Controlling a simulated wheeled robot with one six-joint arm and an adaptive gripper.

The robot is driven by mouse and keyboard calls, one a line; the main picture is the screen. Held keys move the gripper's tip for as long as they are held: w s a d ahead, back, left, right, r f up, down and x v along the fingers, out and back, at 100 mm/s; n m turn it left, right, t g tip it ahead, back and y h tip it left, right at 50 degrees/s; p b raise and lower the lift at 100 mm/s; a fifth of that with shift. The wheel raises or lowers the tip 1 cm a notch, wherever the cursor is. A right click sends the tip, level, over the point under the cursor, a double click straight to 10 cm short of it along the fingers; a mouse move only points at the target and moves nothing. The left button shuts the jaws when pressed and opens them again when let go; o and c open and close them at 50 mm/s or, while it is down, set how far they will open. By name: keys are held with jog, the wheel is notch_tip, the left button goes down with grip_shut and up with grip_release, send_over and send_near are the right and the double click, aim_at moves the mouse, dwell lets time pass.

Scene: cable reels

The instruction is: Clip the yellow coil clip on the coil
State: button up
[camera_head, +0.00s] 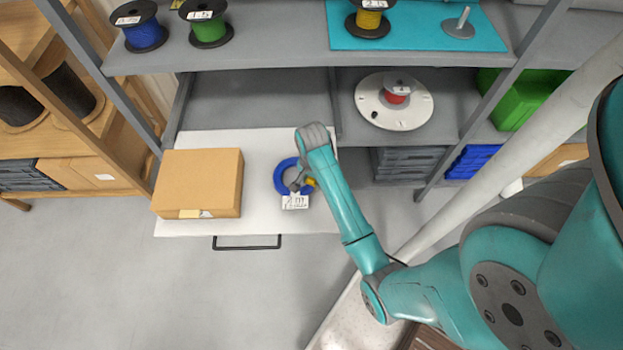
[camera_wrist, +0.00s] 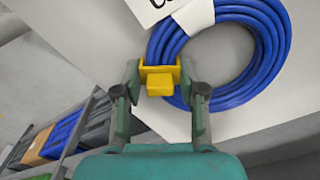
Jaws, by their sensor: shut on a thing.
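The blue coil (camera_head: 281,180) lies flat on the white pulled-out shelf (camera_head: 262,219), with a white paper label (camera_head: 295,202) at its near side. In the wrist view the coil (camera_wrist: 275,55) fills the upper right. My gripper (camera_wrist: 160,82) is shut on the yellow coil clip (camera_wrist: 160,86), held between its two fingers. The clip lies over the coil's edge in the wrist view; I cannot tell whether it grips the strands. In the head view the clip (camera_head: 310,181) is a small yellow spot at the coil's right side, and my arm hides part of the gripper.
A cardboard box (camera_head: 200,180) stands on the white shelf left of the coil. Above are a blue reel (camera_head: 146,34), a green reel (camera_head: 208,29) and a yellow reel (camera_head: 369,20). A red reel sits on a white disc (camera_head: 418,105) to the right.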

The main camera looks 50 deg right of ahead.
jog(key=shift+f, duration=0.25)
dwell(0.4)
jog(key=shift+f, duration=0.1)
jog(key=shift+c, duration=0.5)
jog(key=o, duration=1.2)
jog(key=shift+o, duration=0.2)
jog(key=o, duration=0.3)
jog(key=shift+o, duration=0.2)
jog(key=shift+r, duration=0.2)
jog(key=shift+r, duration=3.4)
